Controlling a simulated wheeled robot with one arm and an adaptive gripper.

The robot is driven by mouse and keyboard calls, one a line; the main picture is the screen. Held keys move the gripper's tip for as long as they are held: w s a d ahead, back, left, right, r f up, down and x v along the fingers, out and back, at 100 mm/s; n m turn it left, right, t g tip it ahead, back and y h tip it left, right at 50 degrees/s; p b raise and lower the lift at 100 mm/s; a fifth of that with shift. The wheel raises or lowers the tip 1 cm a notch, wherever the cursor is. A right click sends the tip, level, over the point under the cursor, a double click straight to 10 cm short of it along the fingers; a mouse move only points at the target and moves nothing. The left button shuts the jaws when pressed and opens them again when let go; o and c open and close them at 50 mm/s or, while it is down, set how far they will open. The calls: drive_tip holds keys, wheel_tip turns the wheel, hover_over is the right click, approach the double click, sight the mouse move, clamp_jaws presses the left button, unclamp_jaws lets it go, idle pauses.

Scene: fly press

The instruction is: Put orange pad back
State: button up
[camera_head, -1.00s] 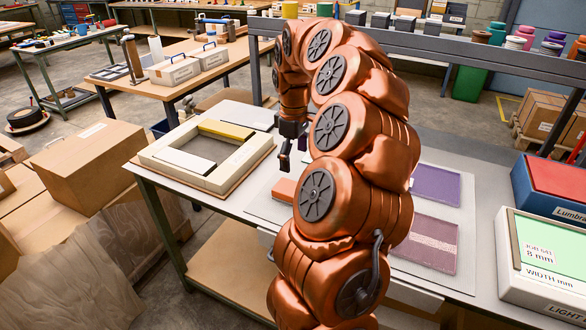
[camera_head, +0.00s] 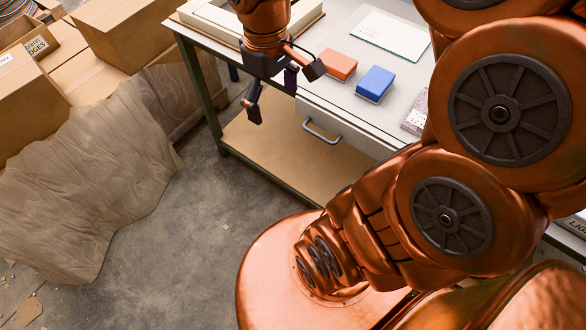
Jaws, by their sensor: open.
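The orange pad (camera_head: 338,64) lies on the grey bench top, left of a blue pad (camera_head: 375,83). My gripper (camera_head: 275,105) hangs at the bench's front edge, to the left of the orange pad and apart from it. Its dark fingers are spread and empty, pointing down. Where the orange pad belongs cannot be told from this view.
A drawer with a metal handle (camera_head: 321,132) is in the bench front, below the pads. A white frame (camera_head: 216,24) stands at the bench's left end. A white sheet (camera_head: 389,37) lies behind the pads. Cardboard boxes (camera_head: 128,30) and a draped cloth (camera_head: 90,180) occupy the floor at left.

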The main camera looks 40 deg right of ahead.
drive_tip(key=s+a+f+m, duration=0.1)
drive_tip(key=s+a+f, duration=0.1)
drive_tip(key=s, duration=0.4)
drive_tip(key=s+a+f+m+g, duration=0.1)
drive_tip(key=s+a+f+m, duration=0.1)
drive_tip(key=s, duration=0.4)
drive_tip(key=shift+s+a+f, duration=0.25)
drive_tip(key=shift+a+f, duration=0.15)
drive_tip(key=shift+a, duration=0.1)
wheel_tip(320, 180, up, 4)
drive_tip(key=p, duration=0.4)
